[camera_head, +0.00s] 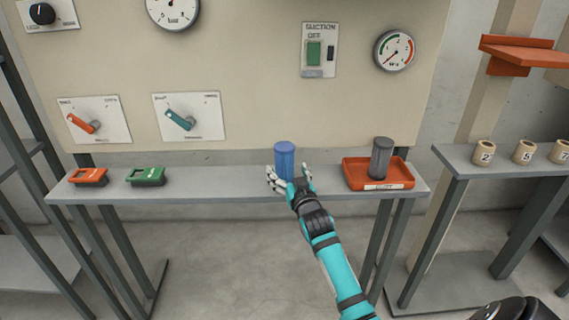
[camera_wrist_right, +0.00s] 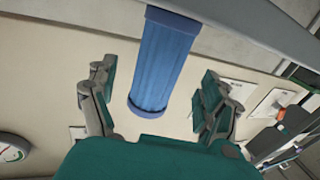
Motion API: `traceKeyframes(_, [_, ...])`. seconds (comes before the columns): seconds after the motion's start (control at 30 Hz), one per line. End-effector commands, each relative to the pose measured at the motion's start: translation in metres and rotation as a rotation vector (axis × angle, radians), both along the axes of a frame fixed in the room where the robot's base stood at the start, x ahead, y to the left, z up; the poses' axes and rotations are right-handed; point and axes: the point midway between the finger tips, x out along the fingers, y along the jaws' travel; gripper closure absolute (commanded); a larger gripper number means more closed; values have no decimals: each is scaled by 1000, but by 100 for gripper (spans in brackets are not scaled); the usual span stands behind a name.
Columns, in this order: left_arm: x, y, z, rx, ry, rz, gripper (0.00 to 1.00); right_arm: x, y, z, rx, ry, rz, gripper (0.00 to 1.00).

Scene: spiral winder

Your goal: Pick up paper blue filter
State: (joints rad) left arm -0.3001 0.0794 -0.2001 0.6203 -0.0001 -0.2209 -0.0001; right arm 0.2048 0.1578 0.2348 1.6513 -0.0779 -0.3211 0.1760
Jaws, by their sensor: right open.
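The blue paper filter (camera_head: 284,155), a ribbed upright cylinder, stands on the grey shelf (camera_head: 230,189) in the head view. My right gripper (camera_head: 289,180) is open at the shelf's front edge, with its fingers around the filter's lower part. In the right wrist view the filter (camera_wrist_right: 163,62) lies between the two spread fingers of the gripper (camera_wrist_right: 155,100), with a visible gap on each side. The gripper hides the filter's lower right part in the head view.
A grey filter (camera_head: 381,158) stands in an orange tray (camera_head: 350,173) to the right. An orange box (camera_head: 88,177) and a green box (camera_head: 146,176) sit on the shelf's left. A panel with switches and gauges rises behind. Numbered cups (camera_head: 484,153) stand on a separate right shelf.

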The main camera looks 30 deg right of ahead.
Motion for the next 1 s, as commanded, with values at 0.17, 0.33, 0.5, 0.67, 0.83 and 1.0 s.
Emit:
traceKeyframes(0.17, [0, 0, 7, 0, -1, 0, 22, 26, -10, 0, 1, 0, 0, 17])
traceKeyframes(0.33, [1, 0, 7, 0, -1, 0, 22, 36, -13, -1, 0, 0, 0, 17])
traceKeyframes(0.5, [1, 0, 7, 0, -1, 0, 22, 37, -13, -1, 0, -1, 0, 17])
traceKeyframes(0.67, [1, 0, 7, 0, -2, 0, 22, 37, -13, -1, 0, 0, 0, 33])
traceKeyframes(0.83, [1, 0, 7, 0, -2, 0, 22, 36, -13, -1, 0, 0, 0, 55])
traceKeyframes(1.0, [1, 0, 7, 0, -2, 0, 22, 36, -13, -1, 1, 0, 0, 77])
